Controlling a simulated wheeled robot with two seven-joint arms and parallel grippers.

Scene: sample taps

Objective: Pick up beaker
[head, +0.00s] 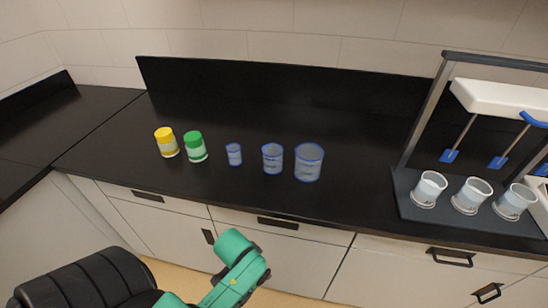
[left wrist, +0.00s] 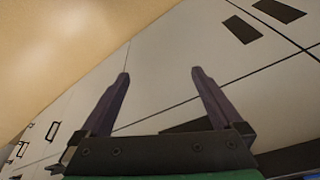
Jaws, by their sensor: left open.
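Three clear beakers with blue rims stand upright in a row on the black counter in the head view: a small beaker (head: 234,154), a medium beaker (head: 272,158) and a large beaker (head: 308,163). My left gripper (left wrist: 160,73) shows in the left wrist view with its two dark fingers spread apart and nothing between them. Behind the fingers are pale cabinet fronts, and no beaker shows in that view. A green arm link of mine is low in the head view, in front of the cabinets and apart from the beakers. My right gripper is not in view.
A yellow-lidded jar (head: 167,143) and a green-lidded jar (head: 195,147) stand left of the beakers. At right, a stirrer stand (head: 402,189) holds three more cups (head: 429,189) on its base under paddles. The counter (head: 355,205) is clear between the large beaker and the stand.

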